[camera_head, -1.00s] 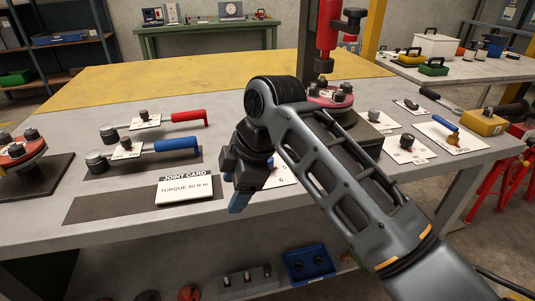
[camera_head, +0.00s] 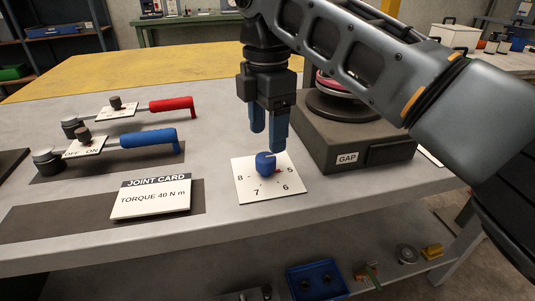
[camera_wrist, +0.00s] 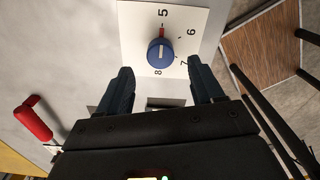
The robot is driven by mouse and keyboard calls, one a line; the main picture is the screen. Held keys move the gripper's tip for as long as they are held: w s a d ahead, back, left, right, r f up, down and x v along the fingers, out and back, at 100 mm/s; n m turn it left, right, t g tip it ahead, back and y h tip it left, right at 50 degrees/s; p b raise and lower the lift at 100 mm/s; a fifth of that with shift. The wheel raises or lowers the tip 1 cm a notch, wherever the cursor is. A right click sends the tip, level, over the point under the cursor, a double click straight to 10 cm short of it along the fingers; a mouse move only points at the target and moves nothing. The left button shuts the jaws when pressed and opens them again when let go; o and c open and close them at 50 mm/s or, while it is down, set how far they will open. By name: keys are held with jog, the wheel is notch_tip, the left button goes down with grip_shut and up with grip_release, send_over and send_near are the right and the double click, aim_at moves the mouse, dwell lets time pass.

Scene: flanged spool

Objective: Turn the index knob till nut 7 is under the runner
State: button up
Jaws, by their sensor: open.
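The index knob (camera_head: 266,164) is a small blue knob on a white card (camera_head: 243,186) numbered 5 to 8, near the table's front edge. In the wrist view, the knob (camera_wrist: 161,53) has a white line across its top, and a red mark beside it points toward 5. My gripper (camera_head: 268,130) points down above and slightly behind the knob, its blue fingers apart and empty. In the wrist view the knob lies ahead of the fingertips (camera_wrist: 162,72), not between them. The red and black flanged spool (camera_head: 335,96) stands right, mostly behind my arm. Its nuts and the runner are hidden.
A dark block labelled GAP (camera_head: 347,158) bears the spool, close right of the card. A torque joint card (camera_head: 152,197) stands left. A blue-handled wrench (camera_head: 150,139) and a red-handled wrench (camera_head: 165,105) lie further left. Table is bare between the joint card and the knob card.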

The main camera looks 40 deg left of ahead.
aim_at(267, 157)
notch_tip(267, 157, down, 6)
jog(key=shift+r, duration=0.1)
dwell(0.4)
jog(key=c, duration=1.1)
